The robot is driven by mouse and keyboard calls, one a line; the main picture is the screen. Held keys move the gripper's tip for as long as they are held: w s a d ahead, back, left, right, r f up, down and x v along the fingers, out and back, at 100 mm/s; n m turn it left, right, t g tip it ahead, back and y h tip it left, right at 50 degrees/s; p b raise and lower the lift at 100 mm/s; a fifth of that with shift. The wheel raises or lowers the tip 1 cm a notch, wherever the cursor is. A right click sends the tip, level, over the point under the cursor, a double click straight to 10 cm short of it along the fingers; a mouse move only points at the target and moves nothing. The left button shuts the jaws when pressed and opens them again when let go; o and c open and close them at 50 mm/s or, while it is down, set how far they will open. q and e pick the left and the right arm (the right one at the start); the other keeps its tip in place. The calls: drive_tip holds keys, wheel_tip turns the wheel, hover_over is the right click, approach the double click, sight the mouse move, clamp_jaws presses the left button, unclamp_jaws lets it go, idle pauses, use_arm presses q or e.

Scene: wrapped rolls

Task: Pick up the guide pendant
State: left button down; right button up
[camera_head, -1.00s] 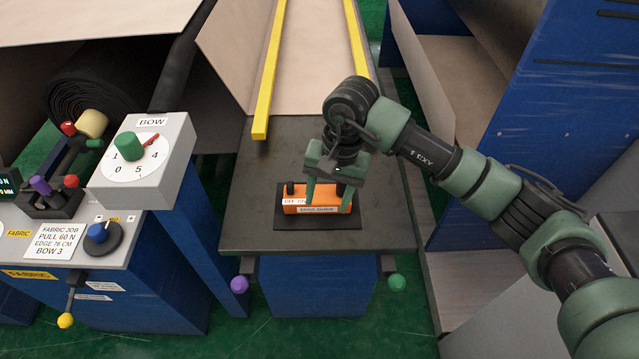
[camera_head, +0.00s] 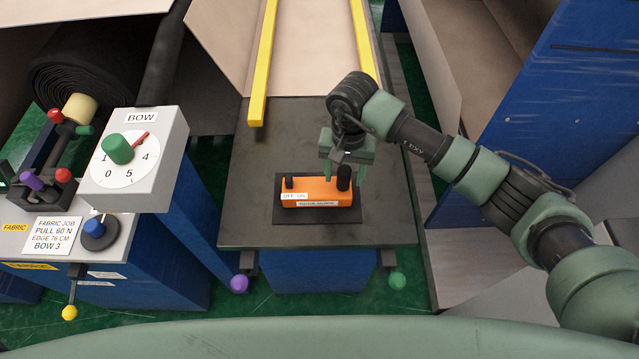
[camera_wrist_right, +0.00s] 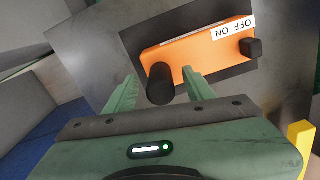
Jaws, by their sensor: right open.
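The guide pendant (camera_head: 318,191) is an orange box with an OFF ON label, a label on its front side, a small black switch at its left and a taller black knob at its right. It lies on a dark pad (camera_head: 290,218) on the grey table. My right gripper (camera_head: 344,176) is open, above and behind the pendant's right end. In the right wrist view the orange pendant (camera_wrist_right: 200,55) lies just beyond the two green fingers (camera_wrist_right: 158,92), with the black knob between their tips. I cannot tell whether the fingers touch it. My left gripper is not in view.
The grey table (camera_head: 250,150) has free room around the pad. Yellow rails (camera_head: 263,70) run away behind it. A BOW dial box (camera_head: 133,160) and a control panel with knobs stand at the left. Purple (camera_head: 239,284) and green (camera_head: 397,281) knobs stick out at the front.

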drive_tip(key=shift+f, duration=1.05)
clamp_jaws()
drive_tip(key=shift+w+r, duration=0.1)
idle(0.5)
